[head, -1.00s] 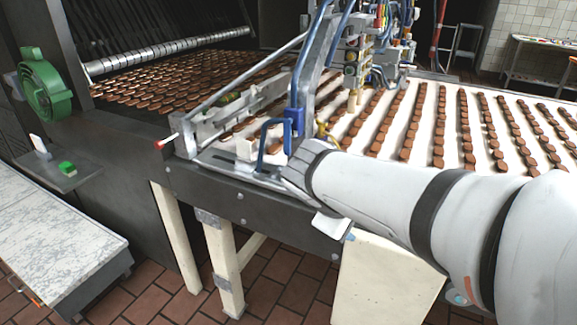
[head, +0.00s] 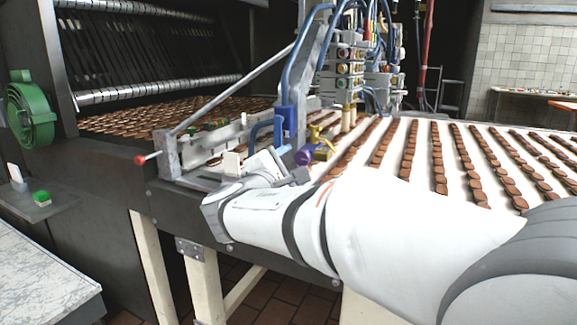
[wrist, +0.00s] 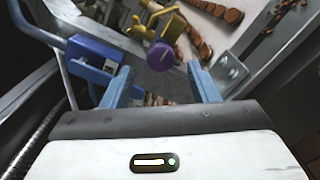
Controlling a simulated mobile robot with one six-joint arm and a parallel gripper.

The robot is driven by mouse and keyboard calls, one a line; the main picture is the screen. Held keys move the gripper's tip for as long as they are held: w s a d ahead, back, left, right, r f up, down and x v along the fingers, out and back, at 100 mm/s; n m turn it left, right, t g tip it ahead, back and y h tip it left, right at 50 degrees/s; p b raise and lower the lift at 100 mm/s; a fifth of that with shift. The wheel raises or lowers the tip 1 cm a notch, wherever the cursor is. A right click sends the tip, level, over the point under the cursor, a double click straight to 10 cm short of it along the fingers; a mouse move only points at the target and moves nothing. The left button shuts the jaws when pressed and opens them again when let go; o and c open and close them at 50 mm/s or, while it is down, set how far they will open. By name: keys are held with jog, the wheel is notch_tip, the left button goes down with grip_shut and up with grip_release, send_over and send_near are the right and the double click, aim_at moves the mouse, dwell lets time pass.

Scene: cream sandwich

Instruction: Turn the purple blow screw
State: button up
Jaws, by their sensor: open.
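The purple blow screw (head: 307,155) is a round knob on a yellow fitting (head: 321,140) beside the blue handle in the head view. It also shows in the wrist view (wrist: 161,57), ahead of my gripper and between the lines of its two fingers. My gripper (wrist: 161,78) is open, with two blue fingers apart and nothing between them. The screw appears beyond the fingertips, apart from them. In the head view my gripper (head: 290,170) is just below and left of the screw, partly hidden by my wrist.
A blue bracket (wrist: 95,50) lies close to my left finger in the wrist view. A metal plate (wrist: 230,70) with a bolt stands near the right finger. Rows of brown biscuits lie on the white conveyor (head: 412,150).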

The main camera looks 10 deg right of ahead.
aim_at(301, 159)
jog(key=shift+x, duration=1.75)
jog(key=c, duration=1)
